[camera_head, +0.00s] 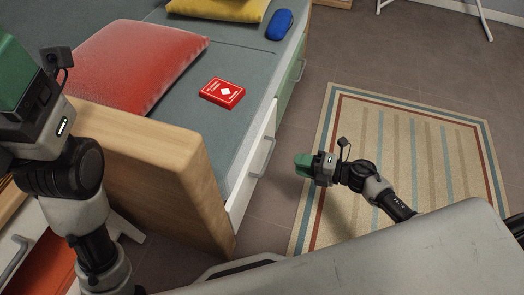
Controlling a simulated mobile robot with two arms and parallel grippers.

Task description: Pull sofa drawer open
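The sofa (235,60) has a grey seat, and drawers are set in its front below the seat. The nearer drawer has a white front (246,178) with a grey bar handle (263,157). A farther drawer has a green front (285,95) and a similar handle (300,70). Both fronts look flush with the sofa. My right gripper (303,165) is over the rug, to the right of the white drawer's handle and apart from it; its fingers are too small to read. My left gripper (16,72) is at the left edge, partly cut off.
The sofa's wooden armrest (160,165) stands between my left arm and the white drawer. On the seat are a red cushion (135,60), a red card box (222,93), a yellow cushion (220,8) and a blue item (279,24). A striped rug (400,140) lies on open floor.

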